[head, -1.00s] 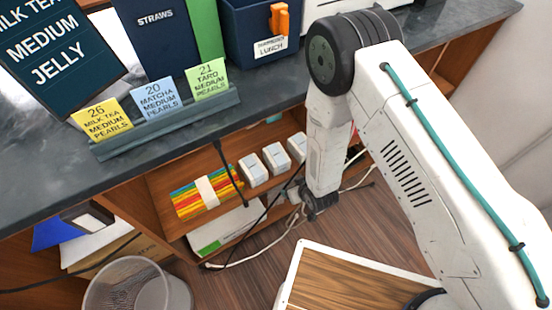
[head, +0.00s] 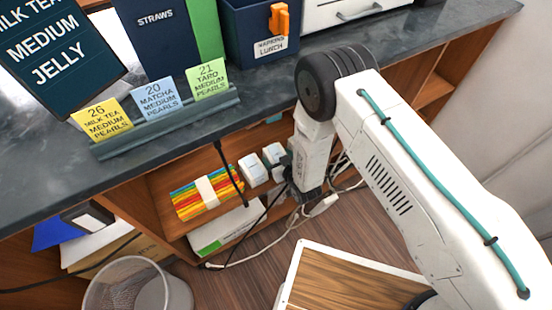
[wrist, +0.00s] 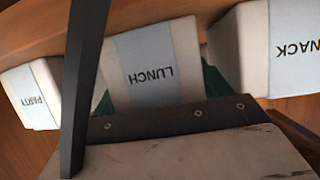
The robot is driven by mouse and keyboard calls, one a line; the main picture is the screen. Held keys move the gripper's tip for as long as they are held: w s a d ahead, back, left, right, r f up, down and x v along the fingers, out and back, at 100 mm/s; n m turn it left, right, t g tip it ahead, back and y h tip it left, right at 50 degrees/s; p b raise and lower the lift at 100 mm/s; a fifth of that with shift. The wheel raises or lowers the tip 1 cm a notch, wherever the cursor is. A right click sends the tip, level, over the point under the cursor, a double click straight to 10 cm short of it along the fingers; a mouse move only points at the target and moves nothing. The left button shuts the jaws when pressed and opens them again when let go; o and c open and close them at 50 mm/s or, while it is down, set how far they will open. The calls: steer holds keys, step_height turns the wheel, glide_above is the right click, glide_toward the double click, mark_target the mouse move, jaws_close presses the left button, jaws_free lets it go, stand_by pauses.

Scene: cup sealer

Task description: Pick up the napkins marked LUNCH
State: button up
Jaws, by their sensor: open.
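The LUNCH napkins (wrist: 150,65) are a white pack with a pale band, its lettering upside down, in the middle of the wrist view. In the head view, the middle pack (head: 272,154) of the shelf row appears to be this one, partly hidden by my arm. My gripper (head: 287,168) is open at the shelf front, close to the packs. In the wrist view, dark green parts that look like its fingers show at both sides of the LUNCH pack. I cannot tell whether they touch it.
In the wrist view, the PARTY pack (wrist: 32,95) is left of LUNCH and the SNACK pack (wrist: 268,45) right. A dark bar (wrist: 84,80) crosses before the packs. Colourful bundled items (head: 205,193) lie on the shelf (head: 160,190). Cables (head: 265,233) hang below; the counter (head: 270,95) overhangs.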

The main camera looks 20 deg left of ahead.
steer(key=shift+w+a+f, duration=0.15)
steer(key=shift+w+a, duration=0.1)
steer(key=shift+a, duration=0.05)
steer(key=c, duration=0.8)
